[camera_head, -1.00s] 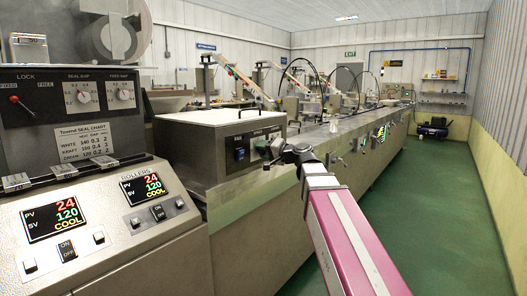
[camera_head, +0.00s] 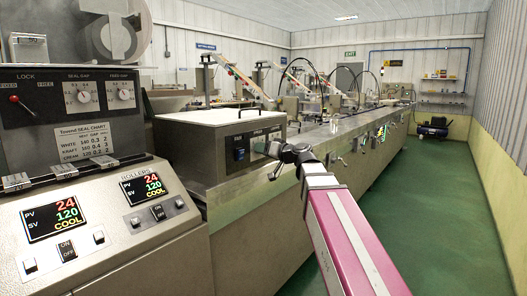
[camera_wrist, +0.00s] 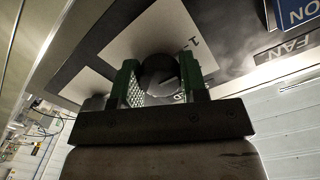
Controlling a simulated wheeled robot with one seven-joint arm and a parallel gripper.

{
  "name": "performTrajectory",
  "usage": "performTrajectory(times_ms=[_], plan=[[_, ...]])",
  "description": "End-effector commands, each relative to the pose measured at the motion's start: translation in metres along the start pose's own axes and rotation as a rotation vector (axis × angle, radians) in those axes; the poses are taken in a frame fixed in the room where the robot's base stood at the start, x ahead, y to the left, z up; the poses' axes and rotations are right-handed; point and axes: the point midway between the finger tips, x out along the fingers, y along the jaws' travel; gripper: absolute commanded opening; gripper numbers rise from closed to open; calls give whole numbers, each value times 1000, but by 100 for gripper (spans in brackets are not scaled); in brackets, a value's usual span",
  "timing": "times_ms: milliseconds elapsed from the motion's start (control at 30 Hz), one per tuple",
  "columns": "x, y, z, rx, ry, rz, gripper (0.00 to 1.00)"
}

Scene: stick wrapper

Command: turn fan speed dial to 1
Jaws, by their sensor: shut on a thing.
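The fan speed dial is a round dark knob (camera_wrist: 160,74) on a pale label plate, seen in the wrist view. My gripper (camera_wrist: 159,82) has its green fingers on either side of the knob, shut on it. A "1" mark shows on the plate right of and above the knob, and another mark, partly covered by a finger, lies lower. I cannot tell clearly where the knob's pointer aims. In the head view my gripper (camera_head: 271,148) is at the front panel of the grey box (camera_head: 205,155) and hides the dial.
A blue fan switch (camera_head: 239,154) sits on the same panel, left of my gripper; its edge shows in the wrist view (camera_wrist: 298,12). A heater control console (camera_head: 110,215) stands at the left. The long machine bench runs to the back. The green floor at the right is clear.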

Motion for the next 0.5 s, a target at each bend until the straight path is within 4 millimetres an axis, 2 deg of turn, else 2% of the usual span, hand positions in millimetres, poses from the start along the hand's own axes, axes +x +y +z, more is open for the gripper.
performTrajectory(times_ms=[433,467,500], plan=[[-1,0,2,-10,-4,2,16],[-1,0,2,-10,-4,2,50],[-1,0,2,-10,-4,2,63]])
